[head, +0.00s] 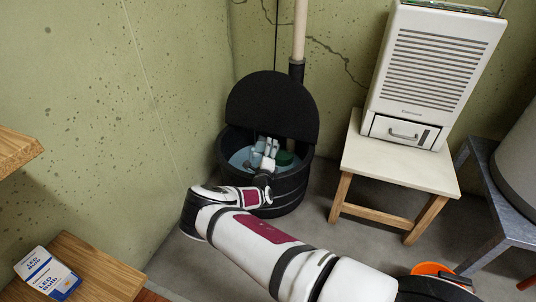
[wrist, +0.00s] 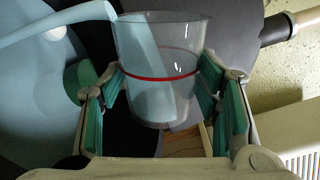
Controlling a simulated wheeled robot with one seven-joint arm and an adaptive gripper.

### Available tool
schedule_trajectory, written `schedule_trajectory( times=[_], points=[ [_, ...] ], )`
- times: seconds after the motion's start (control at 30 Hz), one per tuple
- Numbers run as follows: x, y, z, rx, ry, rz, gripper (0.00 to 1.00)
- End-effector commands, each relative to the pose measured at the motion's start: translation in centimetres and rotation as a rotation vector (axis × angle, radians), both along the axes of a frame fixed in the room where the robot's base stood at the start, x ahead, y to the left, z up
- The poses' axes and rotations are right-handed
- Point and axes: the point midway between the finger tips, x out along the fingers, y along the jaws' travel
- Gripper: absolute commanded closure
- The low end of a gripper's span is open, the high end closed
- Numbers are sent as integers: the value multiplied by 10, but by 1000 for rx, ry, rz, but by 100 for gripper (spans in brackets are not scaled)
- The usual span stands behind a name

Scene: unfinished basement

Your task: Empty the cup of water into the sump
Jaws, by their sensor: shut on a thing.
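The sump (head: 293,190) is a round black basin in the corner, its black lid (head: 270,108) raised at the back and pale blue water (head: 238,158) inside. My gripper (head: 264,160) is over the basin opening. In the wrist view my gripper (wrist: 160,82) is shut on a clear cup (wrist: 178,45) with a red line around it, gripped on both sides. A pale blue stream (wrist: 60,21) runs from the cup's rim to the left, and pale blue water shows inside the cup. How much water the cup holds is unclear.
A white dehumidifier (head: 432,70) stands on a pale-topped wooden stool (head: 400,165) right of the sump. A pipe (head: 299,35) rises behind the lid. An orange bucket (head: 430,268) is at lower right. A bulb box (head: 47,274) lies on a wooden surface (head: 105,270) at lower left.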

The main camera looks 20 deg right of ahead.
Motion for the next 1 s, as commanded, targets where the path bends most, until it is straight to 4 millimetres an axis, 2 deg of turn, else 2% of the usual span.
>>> schedule_trajectory(
  times=[0.23,0.5,1.0],
  points=[
    [2,8,2,-282,106,2,78],
    [6,15,14,-488,184,1,78],
    [7,17,17,-548,208,0,78]
  ],
)
